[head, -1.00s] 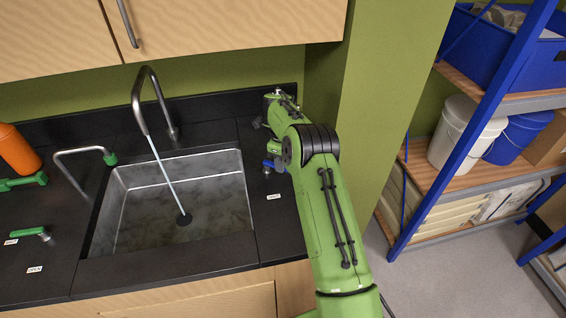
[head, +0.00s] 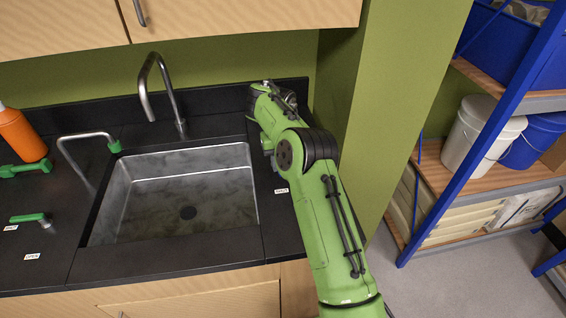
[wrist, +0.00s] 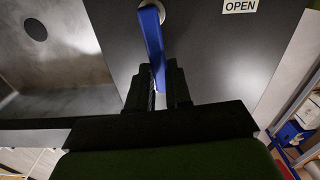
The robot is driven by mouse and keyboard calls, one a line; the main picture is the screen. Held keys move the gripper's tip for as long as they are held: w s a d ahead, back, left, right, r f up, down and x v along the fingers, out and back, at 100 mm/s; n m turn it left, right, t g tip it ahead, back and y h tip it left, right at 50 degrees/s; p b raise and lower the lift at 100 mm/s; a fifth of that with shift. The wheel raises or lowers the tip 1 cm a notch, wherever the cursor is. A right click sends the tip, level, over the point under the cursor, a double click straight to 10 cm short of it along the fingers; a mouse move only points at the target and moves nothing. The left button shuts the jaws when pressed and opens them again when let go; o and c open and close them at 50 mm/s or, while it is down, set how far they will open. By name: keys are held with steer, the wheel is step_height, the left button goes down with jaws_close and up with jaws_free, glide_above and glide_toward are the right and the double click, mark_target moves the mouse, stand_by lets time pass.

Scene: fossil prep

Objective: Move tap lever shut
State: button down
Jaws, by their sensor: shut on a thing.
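The blue tap lever (wrist: 152,38) shows in the wrist view, running from its round metal base down between my fingers. My gripper (wrist: 158,88) is shut on the lever's free end. In the head view my arm hides the lever and my fingers, at the counter right of the sink. The tall metal spout (head: 148,78) arches over the sink (head: 188,212), and no water falls from it. A white label reading OPEN (wrist: 240,6) lies on the counter right of the lever's base in the wrist view.
A second spout with a green tip (head: 88,136) and a green lever (head: 30,218) are left of the sink. An orange bottle (head: 20,134) stands at the far left. A green wall column (head: 385,110) rises close to my arm's right. Shelves hold a white bucket (head: 480,130).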

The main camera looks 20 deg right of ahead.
steer(key=shift+w+a+r+m, duration=0.15)
steer(key=shift+a+m, duration=0.1)
steer(key=shift+m, duration=0.15)
stand_by(0.3)
steer(key=c, duration=1)
jaws_free()
steer(key=shift+c, duration=0.2)
step_height(320, 180, up, 16)
steer(key=p, duration=0.8)
steer(key=shift+f, duration=0.2)
